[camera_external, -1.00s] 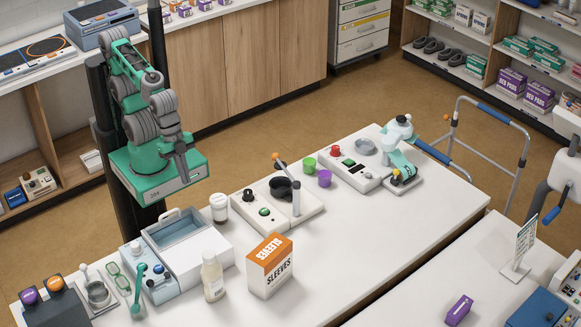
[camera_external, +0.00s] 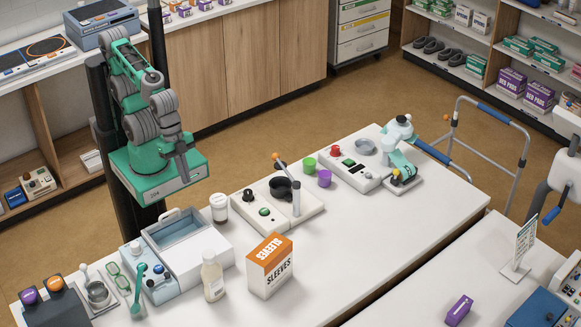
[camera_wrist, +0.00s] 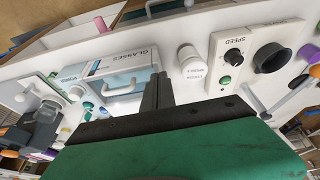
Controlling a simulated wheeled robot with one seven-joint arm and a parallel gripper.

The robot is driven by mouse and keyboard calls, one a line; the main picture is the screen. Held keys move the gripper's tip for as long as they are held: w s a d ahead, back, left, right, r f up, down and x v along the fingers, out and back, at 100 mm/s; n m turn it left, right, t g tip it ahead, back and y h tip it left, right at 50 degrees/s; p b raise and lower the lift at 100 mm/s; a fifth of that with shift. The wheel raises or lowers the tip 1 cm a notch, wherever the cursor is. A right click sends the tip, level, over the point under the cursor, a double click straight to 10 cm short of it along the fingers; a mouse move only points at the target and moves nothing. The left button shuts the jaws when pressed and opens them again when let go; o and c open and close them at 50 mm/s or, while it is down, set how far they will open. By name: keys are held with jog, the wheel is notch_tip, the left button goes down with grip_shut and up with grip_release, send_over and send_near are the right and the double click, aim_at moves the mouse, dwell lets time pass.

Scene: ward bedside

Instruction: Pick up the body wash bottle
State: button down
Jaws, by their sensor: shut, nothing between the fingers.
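A cream bottle with a pale cap (camera_external: 212,277), likely the body wash, stands upright on the white table's near side. It is left of the orange-and-white sleeves box (camera_external: 271,266); its label is too small to read. I cannot clearly pick it out in the wrist view. My gripper (camera_external: 184,173) is raised behind the table's far edge, well apart from the bottle. Its dark fingers show together in the wrist view (camera_wrist: 158,92), shut and empty.
A white-capped jar (camera_external: 219,208) stands behind the bottle; it also shows in the wrist view (camera_wrist: 192,64). A control box with a black cup (camera_external: 248,212) is to the right. Table space right of the sleeves box is clear.

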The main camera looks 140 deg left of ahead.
aim_at(212, 275)
jog(key=c, duration=2.2)
grip_release()
jog(key=c, duration=0.9)
grip_release()
